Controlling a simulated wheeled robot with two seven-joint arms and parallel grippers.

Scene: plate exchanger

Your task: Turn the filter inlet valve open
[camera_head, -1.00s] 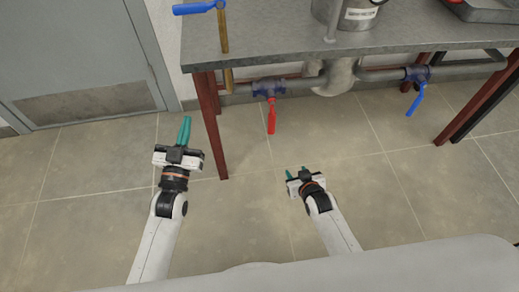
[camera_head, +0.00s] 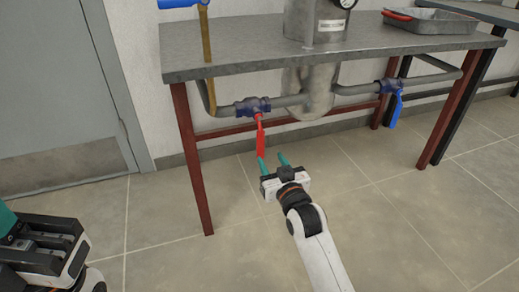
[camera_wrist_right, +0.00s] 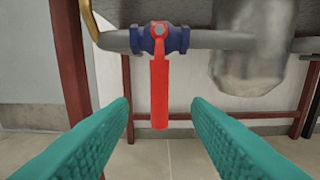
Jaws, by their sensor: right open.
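A valve with a blue body (camera_head: 253,106) and a red lever handle (camera_head: 260,142) sits on the pipe left of the metal filter canister. The red handle hangs down, across the pipe; it also shows in the right wrist view (camera_wrist_right: 159,92). A second valve with a blue handle (camera_head: 395,108), hanging down, is right of the canister. My right gripper (camera_head: 272,161) is open, with teal fingers pointing at the red handle. In the wrist view the handle appears centred between the fingers, ahead of them and not gripped. My left gripper (camera_head: 35,245) is partly cut off at lower left.
The metal filter canister (camera_head: 318,20) passes through a grey table (camera_head: 240,54) on dark red legs (camera_head: 188,150). A blue handle (camera_head: 180,3) and brass pipe (camera_head: 206,50) are at the table's left. A tray (camera_head: 440,22) stands at back right. Floor in front is clear.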

